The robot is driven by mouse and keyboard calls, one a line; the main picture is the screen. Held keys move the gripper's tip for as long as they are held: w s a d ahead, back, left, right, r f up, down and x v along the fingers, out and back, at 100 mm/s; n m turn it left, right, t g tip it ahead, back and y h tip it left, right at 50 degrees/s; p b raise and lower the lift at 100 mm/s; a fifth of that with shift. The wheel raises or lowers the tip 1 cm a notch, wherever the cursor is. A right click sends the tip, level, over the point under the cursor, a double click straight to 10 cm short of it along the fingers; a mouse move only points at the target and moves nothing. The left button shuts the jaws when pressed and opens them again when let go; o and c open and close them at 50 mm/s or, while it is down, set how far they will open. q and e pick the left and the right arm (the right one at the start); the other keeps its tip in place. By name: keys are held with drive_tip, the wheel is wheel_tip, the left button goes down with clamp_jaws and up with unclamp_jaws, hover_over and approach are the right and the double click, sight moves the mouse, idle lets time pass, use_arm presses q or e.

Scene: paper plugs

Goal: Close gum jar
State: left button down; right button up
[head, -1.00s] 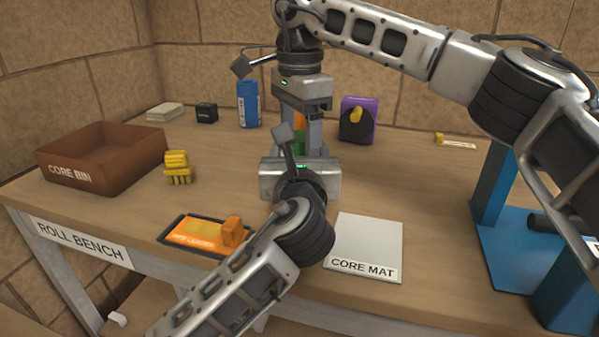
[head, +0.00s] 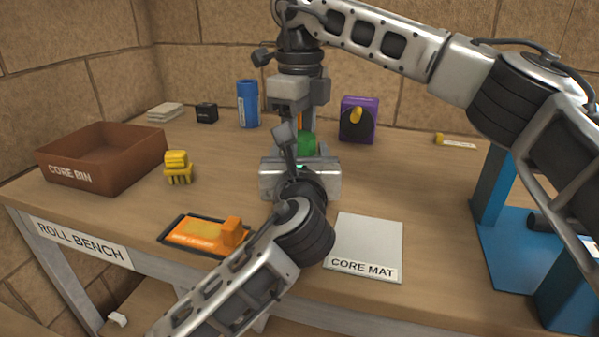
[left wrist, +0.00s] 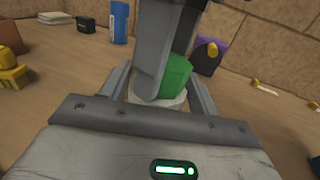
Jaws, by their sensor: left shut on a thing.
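The gum jar shows in the left wrist view as a whitish round body (left wrist: 172,102) with a green faceted lid (left wrist: 176,76) above it. In the head view the green lid (head: 307,143) peeks out behind my left gripper (head: 302,158). My left gripper is shut on the jar, its fingers on either side of the whitish body. My right gripper (head: 304,122) comes down from above at the lid. One broad grey finger (left wrist: 154,55) covers the lid's left part in the wrist view.
A brown core bin (head: 129,171), a yellow object (head: 178,168) and an orange tray (head: 196,234) lie left. A blue can (head: 247,104) and a purple box (head: 365,106) stand behind. The core mat (head: 370,240) is bare. A blue stand (head: 500,245) is right.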

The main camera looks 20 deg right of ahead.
drive_tip(key=shift+m, duration=0.9)
drive_tip(key=o, duration=1.1)
drive_tip(key=shift+r, duration=2.3)
drive_tip(key=shift+c, duration=0.3)
